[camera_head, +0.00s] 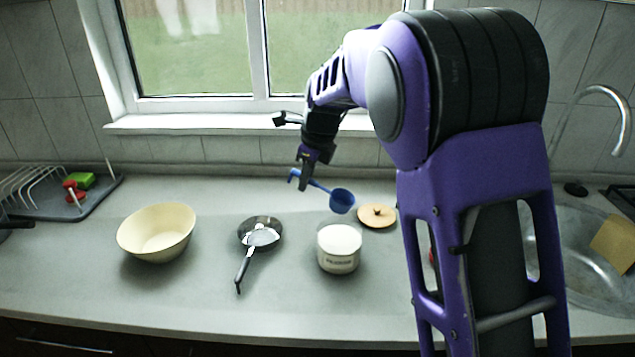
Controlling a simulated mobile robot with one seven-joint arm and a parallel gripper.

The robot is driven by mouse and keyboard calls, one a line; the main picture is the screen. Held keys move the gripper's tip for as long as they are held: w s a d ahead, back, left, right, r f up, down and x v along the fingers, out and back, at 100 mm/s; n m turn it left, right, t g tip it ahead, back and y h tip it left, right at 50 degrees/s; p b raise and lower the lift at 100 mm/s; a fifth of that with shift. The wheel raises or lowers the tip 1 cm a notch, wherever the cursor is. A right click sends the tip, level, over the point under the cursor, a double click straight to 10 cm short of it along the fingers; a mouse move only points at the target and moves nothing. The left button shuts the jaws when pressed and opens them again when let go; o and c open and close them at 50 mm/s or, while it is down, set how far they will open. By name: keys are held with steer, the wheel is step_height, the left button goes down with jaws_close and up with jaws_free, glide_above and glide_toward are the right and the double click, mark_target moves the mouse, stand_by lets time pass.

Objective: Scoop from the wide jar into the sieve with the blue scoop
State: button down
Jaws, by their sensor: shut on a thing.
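My gripper (306,172) is shut on the handle of the blue scoop (341,201) and holds it in the air. The scoop's bowl points right and hangs just behind and above the wide jar. The wide jar (338,262) is white with a dark label and stands on the counter, open, with white contents (339,239) up near its rim. The sieve (261,232) is a round metal one with a black handle toward the front; it lies on the counter left of the jar. Whether the scoop holds anything is too small to tell.
A cream bowl (157,243) stands left of the sieve. A wooden lid with a knob (377,218) lies behind and right of the jar. A dish rack (62,196) is at far left, a sink (585,245) at right. The counter's front strip is clear.

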mark_target(317, 186)
steer(key=shift+s+d+f+t+y, duration=0.15)
steer(key=shift+d+f+t+y, duration=0.35)
steer(key=shift+f+y, duration=0.45)
steer(key=f+y+b, duration=0.1)
steer(key=b, duration=0.2)
steer(key=shift+d+f, duration=0.1)
steer(key=shift+f, duration=0.05)
step_height(317, 186, down, 6)
steer(key=b, duration=0.4)
steer(key=shift+b, duration=0.3)
steer(key=p, duration=0.1)
steer(key=h+p, duration=0.1)
steer(key=p, duration=0.1)
steer(key=shift+s+d+f, duration=0.2)
steer(key=shift+d+f, duration=0.2)
steer(key=shift+f+p, duration=0.2)
steer(key=shift+p, duration=0.1)
stand_by(0.5)
